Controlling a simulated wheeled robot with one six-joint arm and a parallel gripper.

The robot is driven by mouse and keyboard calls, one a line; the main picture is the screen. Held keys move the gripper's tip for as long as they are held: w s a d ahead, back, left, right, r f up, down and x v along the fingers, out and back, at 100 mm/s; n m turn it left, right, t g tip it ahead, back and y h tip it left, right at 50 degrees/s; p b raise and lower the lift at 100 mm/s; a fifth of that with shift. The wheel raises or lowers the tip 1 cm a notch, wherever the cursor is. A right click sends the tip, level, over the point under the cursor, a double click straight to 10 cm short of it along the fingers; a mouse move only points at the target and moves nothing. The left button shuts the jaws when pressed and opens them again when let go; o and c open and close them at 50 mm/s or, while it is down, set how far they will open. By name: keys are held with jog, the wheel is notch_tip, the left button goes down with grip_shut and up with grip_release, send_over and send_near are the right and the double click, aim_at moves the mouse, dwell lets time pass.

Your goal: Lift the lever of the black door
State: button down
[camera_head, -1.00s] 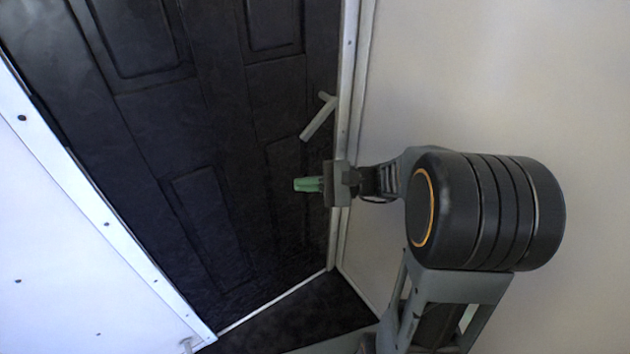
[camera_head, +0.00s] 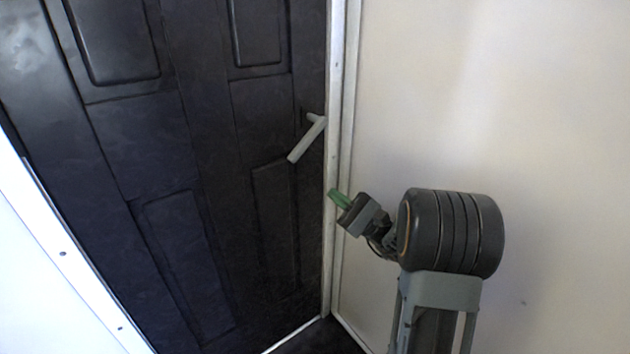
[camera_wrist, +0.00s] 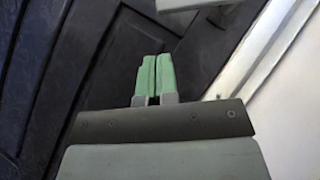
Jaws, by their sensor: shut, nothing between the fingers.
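The black door (camera_head: 165,180) is a dark panelled door that fills the left half of the head view. Its pale grey lever (camera_head: 306,140) sits near the door's right edge and slopes down to the left. My gripper (camera_head: 334,193) has green fingertips. It is shut and empty, below and to the right of the lever, in front of the door frame in the head view. In the wrist view the green fingers (camera_wrist: 153,75) are together, with the dark door behind them. A pale bar at the top of the wrist view (camera_wrist: 185,4) looks like part of the lever.
A white door frame (camera_head: 341,120) runs along the door's right side, with a bare cream wall (camera_head: 500,110) to its right. A white frame (camera_head: 60,250) with screws is at the lower left. A strip of dark floor shows at the bottom.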

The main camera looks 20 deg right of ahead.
jog(key=b+x, duration=0.1)
jog(key=x, duration=0.8)
jog(key=shift+a+r, duration=0.2)
jog(key=shift+a, duration=0.05)
jog(key=shift+a+r, duration=0.1)
jog(key=shift+a+r, duration=0.15)
jog(key=shift+a, duration=0.05)
jog(key=shift+r, duration=0.1)
jog(key=s+a+r+p, duration=0.1)
jog(key=a+r+p, duration=0.1)
jog(key=a+r, duration=0.2)
jog(key=shift+s+r+p, duration=0.2)
jog(key=shift+r+p, duration=0.1)
jog(key=shift+r, duration=0.85)
dwell(0.3)
